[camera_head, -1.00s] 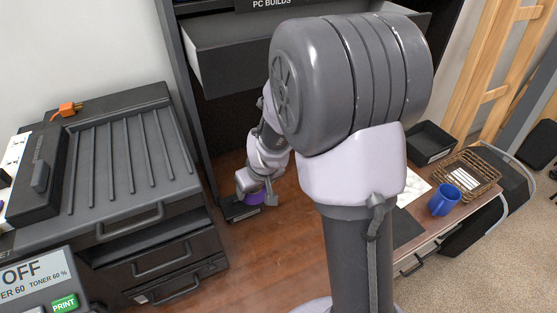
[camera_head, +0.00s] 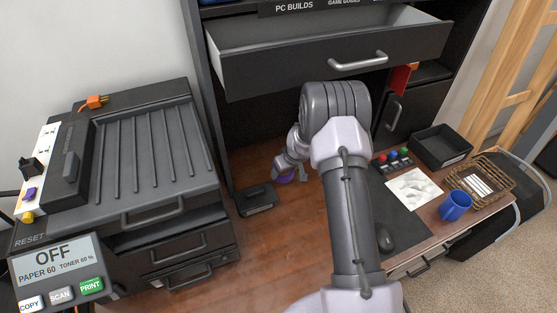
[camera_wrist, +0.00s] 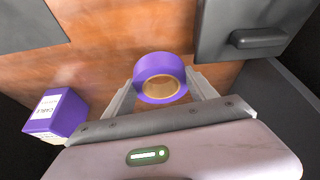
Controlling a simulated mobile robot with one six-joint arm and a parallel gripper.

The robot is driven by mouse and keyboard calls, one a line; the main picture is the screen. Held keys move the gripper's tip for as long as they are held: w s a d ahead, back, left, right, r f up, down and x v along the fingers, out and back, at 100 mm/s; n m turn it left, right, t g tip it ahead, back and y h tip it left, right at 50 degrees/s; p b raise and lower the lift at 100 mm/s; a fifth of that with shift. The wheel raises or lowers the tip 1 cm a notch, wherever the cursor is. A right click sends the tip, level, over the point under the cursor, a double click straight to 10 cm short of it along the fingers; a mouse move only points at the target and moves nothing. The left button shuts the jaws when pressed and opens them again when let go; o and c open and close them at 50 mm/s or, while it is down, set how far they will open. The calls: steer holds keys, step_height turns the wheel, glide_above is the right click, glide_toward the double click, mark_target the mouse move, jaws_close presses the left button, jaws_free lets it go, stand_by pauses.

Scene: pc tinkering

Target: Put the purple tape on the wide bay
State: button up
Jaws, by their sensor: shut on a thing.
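The purple tape (camera_wrist: 160,78) is a thick ring with a tan core. In the wrist view it sits between the two fingers of my gripper (camera_wrist: 160,86), which is shut on it. In the head view a bit of the purple tape (camera_head: 286,178) shows low under the wrist, just right of a small black tray (camera_head: 258,199) and over the brown desktop. My arm hides part of it. An open grey drawer (camera_head: 290,66) hangs above, with signs reading PC BUILDS and GAME GUIDES over it. I cannot tell which compartment is the wide bay.
A printer (camera_head: 150,170) stands left; a blue mug (camera_head: 455,205), wicker basket (camera_head: 490,172) and black bin (camera_head: 441,146) stand right.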

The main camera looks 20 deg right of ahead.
steer(key=w, duration=0.5)
steer(key=shift+w+a+f, duration=0.3)
steer(key=shift+f, duration=0.1)
steer(key=shift+w+f+b, duration=0.15)
steer(key=shift+f+b, duration=0.7)
steer(key=shift+f, duration=0.85)
steer(key=shift+f, duration=0.1)
steer(key=shift+f, duration=0.15)
steer(key=o, duration=1.4)
steer(key=shift+o, duration=0.2)
